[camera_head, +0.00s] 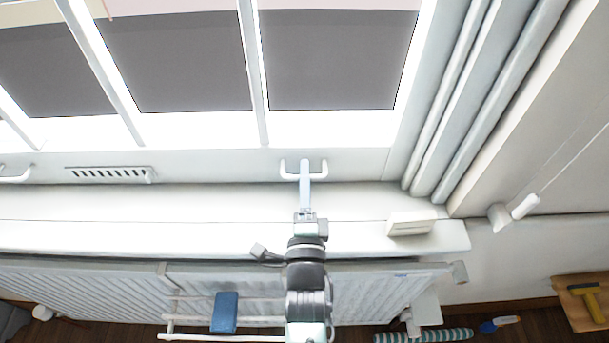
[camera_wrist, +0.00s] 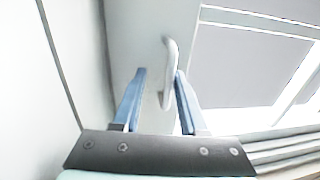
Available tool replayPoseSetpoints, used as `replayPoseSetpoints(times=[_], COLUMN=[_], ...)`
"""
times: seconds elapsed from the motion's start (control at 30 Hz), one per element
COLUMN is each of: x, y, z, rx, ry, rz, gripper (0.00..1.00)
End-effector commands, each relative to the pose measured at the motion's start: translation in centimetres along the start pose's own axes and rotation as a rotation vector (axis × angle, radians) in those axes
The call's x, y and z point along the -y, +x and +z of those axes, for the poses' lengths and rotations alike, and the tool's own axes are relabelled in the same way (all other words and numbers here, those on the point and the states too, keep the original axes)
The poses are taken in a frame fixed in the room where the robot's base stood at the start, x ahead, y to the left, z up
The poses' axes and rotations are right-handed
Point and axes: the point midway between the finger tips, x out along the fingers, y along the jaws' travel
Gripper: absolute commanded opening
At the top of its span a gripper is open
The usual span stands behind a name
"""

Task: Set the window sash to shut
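The white-framed window sash (camera_head: 225,165) fills the upper part of the head view, with grey panes between white bars. A white U-shaped lift handle (camera_head: 323,168) is on its bottom rail; a second handle (camera_head: 14,178) shows at the far left. My gripper (camera_head: 306,165) reaches up to the nearer handle. In the wrist view the handle (camera_wrist: 171,70) stands between the two blue fingers of my gripper (camera_wrist: 160,80), with room visible around it, so the fingers are open. I cannot tell whether a gap remains beneath the sash.
A white sill (camera_head: 150,233) runs below the sash, with a small white box (camera_head: 410,224) on its right part. A radiator (camera_head: 80,290) is under it, with a rack holding a blue item (camera_head: 225,312). Curtain-like vertical folds (camera_head: 455,95) stand right of the window.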

Motion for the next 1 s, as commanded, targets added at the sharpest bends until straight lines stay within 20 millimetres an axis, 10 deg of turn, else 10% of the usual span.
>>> replayPoseSetpoints(times=[0.37,1.0], x=[0.2,0.0], y=[-1.3,-12.0], z=[0.0,0.0], rx=[0.0,0.001], ry=[0.001,0.0], rz=[-0.007,-0.003], gripper=[0.42,0.42])
